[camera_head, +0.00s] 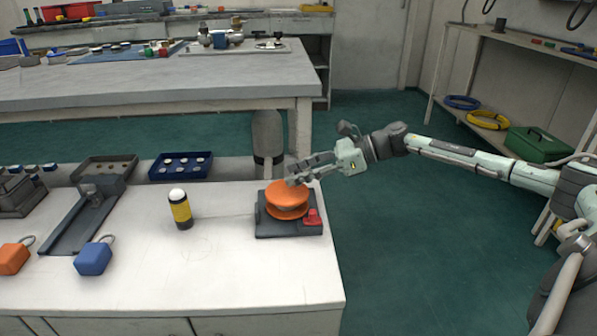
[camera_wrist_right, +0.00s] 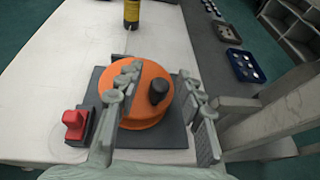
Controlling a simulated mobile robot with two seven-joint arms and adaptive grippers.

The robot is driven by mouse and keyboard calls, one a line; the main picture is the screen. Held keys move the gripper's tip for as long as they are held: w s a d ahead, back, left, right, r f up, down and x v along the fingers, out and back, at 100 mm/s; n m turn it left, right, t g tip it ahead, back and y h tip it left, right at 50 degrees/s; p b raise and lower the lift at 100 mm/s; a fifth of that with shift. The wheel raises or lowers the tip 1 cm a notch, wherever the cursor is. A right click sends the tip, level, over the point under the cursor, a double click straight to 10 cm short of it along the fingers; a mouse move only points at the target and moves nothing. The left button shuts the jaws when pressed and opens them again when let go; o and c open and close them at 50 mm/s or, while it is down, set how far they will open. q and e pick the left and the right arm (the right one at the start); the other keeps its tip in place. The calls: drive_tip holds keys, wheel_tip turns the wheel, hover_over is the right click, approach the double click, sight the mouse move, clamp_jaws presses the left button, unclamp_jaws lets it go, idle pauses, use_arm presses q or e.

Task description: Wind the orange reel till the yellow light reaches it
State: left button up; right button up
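The orange reel (camera_head: 287,200) sits on a dark grey base at the right end of the white bench. In the right wrist view, the reel (camera_wrist_right: 137,110) has a black knob (camera_wrist_right: 158,91) standing on its top. The yellow light (camera_head: 181,212), a black-and-yellow cylinder with a white top, stands upright left of the reel and apart from it. A faint thin line runs between them. My right gripper (camera_head: 298,176) is over the reel, its fingers (camera_wrist_right: 158,78) open on either side of the knob; I cannot tell whether they touch it. My left gripper is out of view.
A red lever (camera_wrist_right: 75,120) is on the reel base's corner. Left on the bench are a blue tray (camera_head: 181,167), a blue block (camera_head: 93,258) and an orange block (camera_head: 13,258). Bench surface around the light is clear. A second table (camera_head: 160,88) stands behind.

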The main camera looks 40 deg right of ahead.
clamp_jaws()
idle(0.9)
